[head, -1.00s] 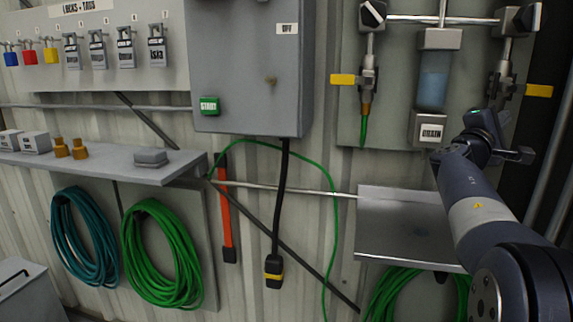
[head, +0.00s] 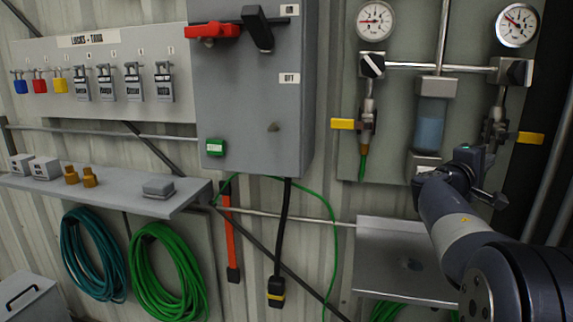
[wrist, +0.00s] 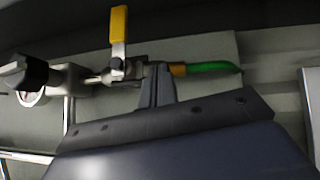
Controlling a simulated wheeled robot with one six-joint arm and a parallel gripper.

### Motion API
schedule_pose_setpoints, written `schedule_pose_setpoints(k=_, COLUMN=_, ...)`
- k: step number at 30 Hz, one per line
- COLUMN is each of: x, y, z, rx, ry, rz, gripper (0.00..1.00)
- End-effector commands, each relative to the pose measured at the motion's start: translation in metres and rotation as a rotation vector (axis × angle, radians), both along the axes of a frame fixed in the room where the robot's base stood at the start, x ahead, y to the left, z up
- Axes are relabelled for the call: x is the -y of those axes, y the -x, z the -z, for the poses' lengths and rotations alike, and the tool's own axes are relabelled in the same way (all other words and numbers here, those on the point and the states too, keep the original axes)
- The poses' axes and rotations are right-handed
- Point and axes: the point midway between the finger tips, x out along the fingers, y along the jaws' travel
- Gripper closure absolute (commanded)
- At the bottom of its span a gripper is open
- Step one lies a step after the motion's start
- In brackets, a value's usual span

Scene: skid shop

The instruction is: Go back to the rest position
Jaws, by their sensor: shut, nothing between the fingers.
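My gripper (wrist: 158,82) is shut and empty in the wrist view. Its fingers show in front of a valve body with a yellow handle (wrist: 118,25) and a green hose (wrist: 210,67) on a brass fitting. I cannot tell whether the fingers touch the valve. In the head view my arm reaches up from the lower right. Its dark end (head: 478,172) is in front of the wall panel, below and left of the right yellow valve handle (head: 530,138). The fingertips are not clear there.
A small grey shelf (head: 385,245) is under the arm's end. A clear filter bowl (head: 430,130) and two gauges (head: 375,20) are above. A grey switch box (head: 250,100) with a red handle (head: 212,30) stands out from the wall. Left are a shelf (head: 110,190) and coiled hoses (head: 165,270).

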Motion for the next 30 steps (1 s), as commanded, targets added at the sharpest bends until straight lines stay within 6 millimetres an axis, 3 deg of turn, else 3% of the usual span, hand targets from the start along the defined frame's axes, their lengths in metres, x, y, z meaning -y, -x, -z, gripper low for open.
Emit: schedule_pose_setpoints(k=30, x=-0.0081, y=-0.0004, z=-0.0088, rx=0.029, ry=-0.103, rz=-0.001, gripper=1.0)
